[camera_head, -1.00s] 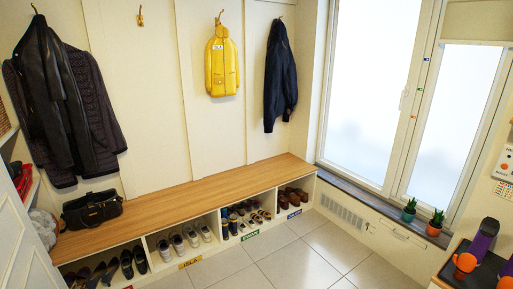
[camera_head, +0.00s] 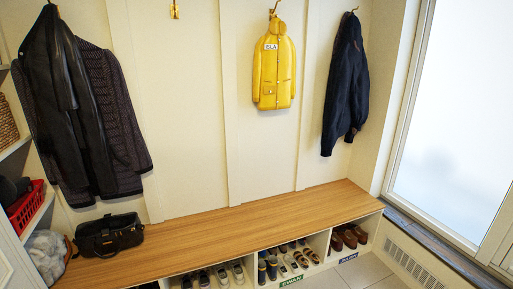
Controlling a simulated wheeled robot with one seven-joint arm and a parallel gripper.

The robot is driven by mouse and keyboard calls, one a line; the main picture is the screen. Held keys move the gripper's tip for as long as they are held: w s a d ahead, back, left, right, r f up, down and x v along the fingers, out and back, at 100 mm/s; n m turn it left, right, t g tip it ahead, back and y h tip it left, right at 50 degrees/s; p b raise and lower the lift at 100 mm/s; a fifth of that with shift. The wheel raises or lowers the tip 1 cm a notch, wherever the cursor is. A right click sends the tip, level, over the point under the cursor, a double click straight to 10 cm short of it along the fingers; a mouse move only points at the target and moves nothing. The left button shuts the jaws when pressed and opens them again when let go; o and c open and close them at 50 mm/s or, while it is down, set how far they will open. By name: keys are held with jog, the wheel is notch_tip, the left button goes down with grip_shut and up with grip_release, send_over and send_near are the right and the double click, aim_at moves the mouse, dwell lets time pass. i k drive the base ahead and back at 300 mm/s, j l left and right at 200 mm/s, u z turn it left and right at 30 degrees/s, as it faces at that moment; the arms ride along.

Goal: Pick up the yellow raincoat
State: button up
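The yellow raincoat (camera_head: 274,72) hangs on a wall hook (camera_head: 274,9) above the wooden bench, right of the middle of the head view. It has a white tag reading ISLA on its upper left. The coat hangs straight, clear of the dark jacket to its right. My gripper is not in this view.
A wooden bench (camera_head: 215,228) runs along the wall, with shoe cubbies below. A black bag (camera_head: 107,235) sits at its left end. Dark coats (camera_head: 75,110) hang at left and a navy jacket (camera_head: 343,85) at right. A window (camera_head: 460,130) is on the right.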

aim_at(275, 59)
jog(key=i+z, duration=0.2)
jog(key=i, duration=0.55)
jog(key=i+j+z, duration=0.15)
jog(key=i, duration=0.65)
jog(key=i+l+u, duration=0.1)
jog(key=i+u, duration=0.15)
jog(key=i, duration=0.15)
jog(key=i+l+u, duration=0.2)
jog(key=i, duration=0.2)
jog(key=i+l+u, duration=0.25)
jog(key=i+j, duration=0.05)
jog(key=i, duration=0.05)
